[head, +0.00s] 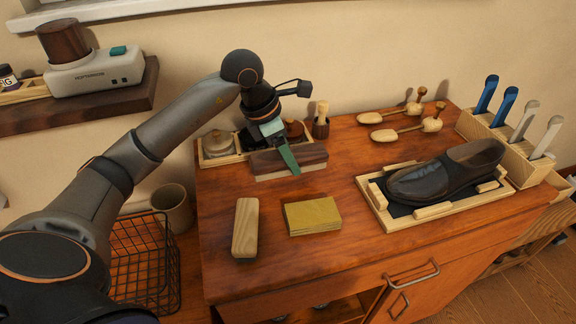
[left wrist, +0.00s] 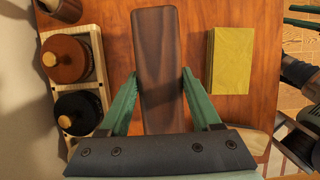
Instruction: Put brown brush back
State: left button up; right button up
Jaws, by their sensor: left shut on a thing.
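The brown brush (head: 290,160) is a dark wood block with a paler underside, at the back left of the wooden table beside the tray. My left gripper (head: 287,158) is shut on it from above. In the left wrist view the green fingers (left wrist: 158,82) press on both sides of the brown brush (left wrist: 158,50). Whether the brush touches the table is hard to tell. Green strips and dark parts at the right edge of the left wrist view look like my right gripper (left wrist: 302,16), cut off by the frame.
A tray with round jars (head: 218,145) stands behind the brush. A pale wooden brush (head: 246,228) and a yellow block (head: 313,215) lie in front. A black shoe (head: 445,172) sits on a wooden stand (head: 450,210) at the right.

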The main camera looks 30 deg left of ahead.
pick_arm(q)
jog(key=shift+w+a+f, duration=0.15)
jog(key=shift+f, duration=0.1)
jog(key=f, duration=0.3)
jog(key=shift+w+a+f, duration=0.15)
jog(key=shift+w+f, duration=0.05)
jog(key=shift+f, duration=0.15)
jog(key=shift+f, duration=0.2)
jog(key=o, duration=1.4)
jog(key=shift+c, duration=0.2)
jog(key=shift+r, duration=0.1)
